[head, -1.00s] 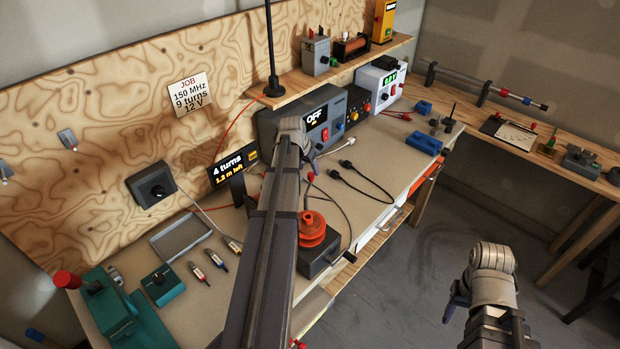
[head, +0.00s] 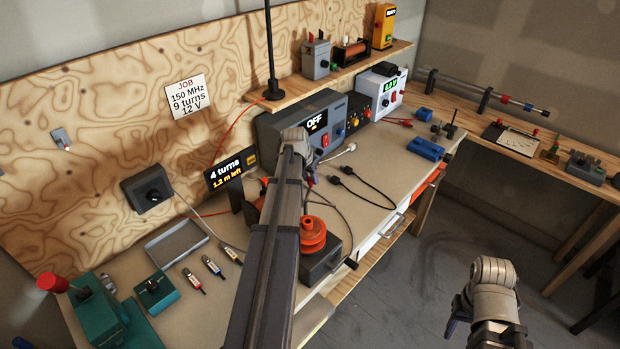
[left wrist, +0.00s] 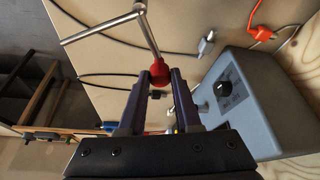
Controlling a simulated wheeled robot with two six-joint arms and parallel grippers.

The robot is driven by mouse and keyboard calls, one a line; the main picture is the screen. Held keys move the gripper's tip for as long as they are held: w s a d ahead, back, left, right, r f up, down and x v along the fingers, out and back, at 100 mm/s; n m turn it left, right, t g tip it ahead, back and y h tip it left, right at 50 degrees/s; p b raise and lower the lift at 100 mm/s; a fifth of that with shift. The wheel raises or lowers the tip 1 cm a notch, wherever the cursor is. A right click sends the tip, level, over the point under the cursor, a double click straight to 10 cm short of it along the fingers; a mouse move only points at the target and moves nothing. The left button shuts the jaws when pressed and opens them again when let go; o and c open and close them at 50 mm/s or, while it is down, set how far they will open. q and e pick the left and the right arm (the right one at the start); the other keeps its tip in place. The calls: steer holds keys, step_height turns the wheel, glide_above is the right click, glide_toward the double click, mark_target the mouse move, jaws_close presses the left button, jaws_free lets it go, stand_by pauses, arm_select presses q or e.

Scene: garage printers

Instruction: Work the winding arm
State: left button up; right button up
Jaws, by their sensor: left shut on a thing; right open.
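The winding arm, a thin metal crank (left wrist: 142,25) with a red knob (left wrist: 158,68), shows in the left wrist view. My left gripper (left wrist: 160,82) is shut on the red knob. In the head view my left gripper (head: 311,181) is mostly hidden behind my own arm, above the bench. A red-orange spool (head: 313,238) sits on a dark box (head: 322,262) right of my arm. A display (head: 230,170) reads "4 turns" and "1.2 m left". My right gripper (head: 452,318) is open and empty, away from the bench over the floor.
The job card (head: 187,97) reads 150 MHz, 9 turns, 12 V. A grey instrument (head: 290,128) reading OFF stands at the back, beside a white supply (head: 381,93). Black leads (head: 360,185) lie on the bench.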

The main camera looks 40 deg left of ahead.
arm_select(q)
jaws_close()
stand_by(0.9)
